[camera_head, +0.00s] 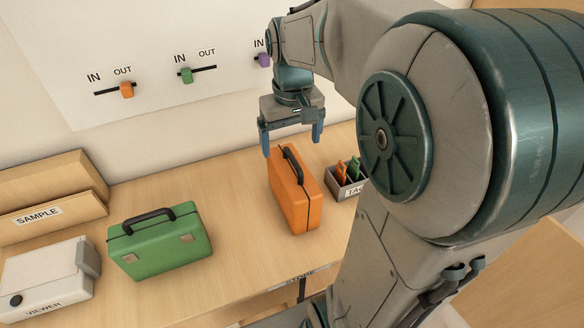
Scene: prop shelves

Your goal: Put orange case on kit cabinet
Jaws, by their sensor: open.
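The orange case (293,194) stands upright on the wooden shelf top, with its black handle on top. My gripper (292,143) is open, its two blue fingers pointing down just above and behind the case's handle. From this view I cannot tell whether the fingers straddle the handle or touch it. Nothing is seen held between the fingers. No kit cabinet can be made out by a label; a partly hidden label shows on the front edge of the shelf.
A green case (160,241) stands left of the orange one. A white viewer box (47,279) and a wooden sample box (50,213) are at the far left. A small grey tag box (347,184) stands close on the right. Sliders, including an orange one (127,90), are on the wall board.

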